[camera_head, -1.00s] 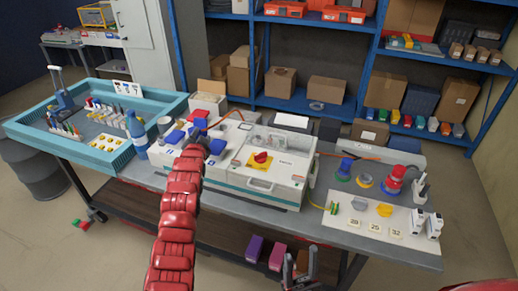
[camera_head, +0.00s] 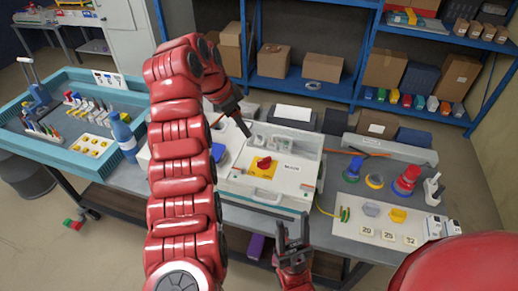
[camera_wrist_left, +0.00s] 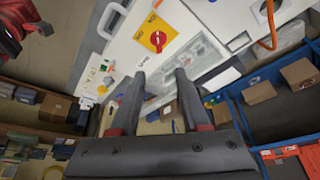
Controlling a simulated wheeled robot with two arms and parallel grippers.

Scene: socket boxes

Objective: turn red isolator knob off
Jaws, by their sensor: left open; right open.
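The red isolator knob (camera_head: 263,163) sits on a yellow plate (camera_head: 261,172) on the white socket box (camera_head: 240,183). The knob also shows in the left wrist view (camera_wrist_left: 157,40), lying diagonally on its plate, beyond the fingertips. My left gripper (camera_head: 245,130) is behind and left of the knob, pointing down above the box's back part; it looks apart from the knob. In the left wrist view its two fingers (camera_wrist_left: 160,76) are spread with nothing between them. My right gripper (camera_head: 293,226) is open and empty, in front of the box near the table's front edge.
A clear-covered section (camera_head: 285,143) lies behind the knob. A teal-rimmed tray (camera_head: 45,153) and a blue bottle (camera_head: 124,138) are on the left. Blue shelves (camera_head: 337,90) stand behind.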

